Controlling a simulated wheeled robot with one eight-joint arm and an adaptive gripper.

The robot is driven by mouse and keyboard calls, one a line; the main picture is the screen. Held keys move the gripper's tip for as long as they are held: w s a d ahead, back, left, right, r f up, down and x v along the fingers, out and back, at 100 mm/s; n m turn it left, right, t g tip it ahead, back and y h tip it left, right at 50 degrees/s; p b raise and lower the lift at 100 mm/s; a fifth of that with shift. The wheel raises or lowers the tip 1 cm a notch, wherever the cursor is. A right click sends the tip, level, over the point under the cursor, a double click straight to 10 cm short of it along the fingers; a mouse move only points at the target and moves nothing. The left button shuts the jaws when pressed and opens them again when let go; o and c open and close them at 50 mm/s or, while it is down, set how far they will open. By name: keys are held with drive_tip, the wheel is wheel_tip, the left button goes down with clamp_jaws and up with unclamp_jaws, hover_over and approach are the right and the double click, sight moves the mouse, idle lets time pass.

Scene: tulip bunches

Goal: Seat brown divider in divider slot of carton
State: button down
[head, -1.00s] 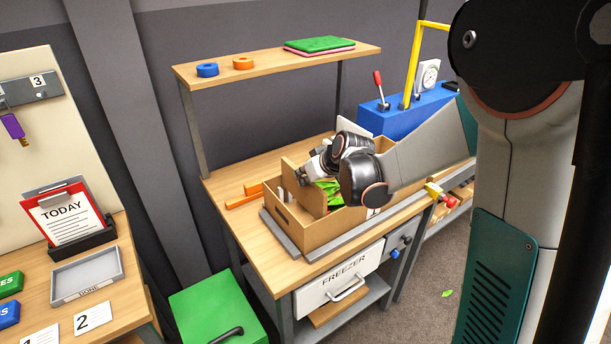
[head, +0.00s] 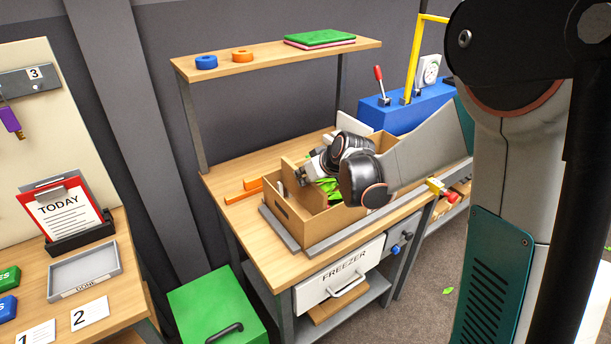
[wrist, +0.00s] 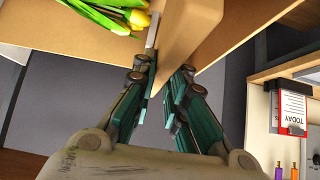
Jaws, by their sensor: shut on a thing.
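The brown divider (wrist: 188,38) is a flat panel held between the fingers of my gripper (wrist: 166,75), which is shut on it. In the head view the divider (head: 311,195) stands roughly upright inside the cardboard carton (head: 325,228), across its left part. My gripper (head: 307,170) is at the divider's upper edge, partly hidden by my wrist. Green tulip leaves (head: 328,186) lie in the carton just right of the divider; yellow blooms (wrist: 138,17) show in the wrist view. The slot and the divider's lower edge are hidden, so I cannot tell how deep it sits.
The carton stands on a grey-edged base on the wooden bench (head: 240,185). A shelf (head: 275,62) spans above and behind. A blue lever box (head: 400,112) stands behind right.

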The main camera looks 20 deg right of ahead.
sight(306, 192)
drive_tip(key=shift+f+b, duration=2.45)
drive_tip(key=shift+f, duration=0.6)
drive_tip(key=c, duration=1.5)
unclamp_jaws()
drive_tip(key=shift+c, duration=0.2)
drive_tip(key=v, duration=1.2)
drive_tip(key=shift+s, duration=0.1)
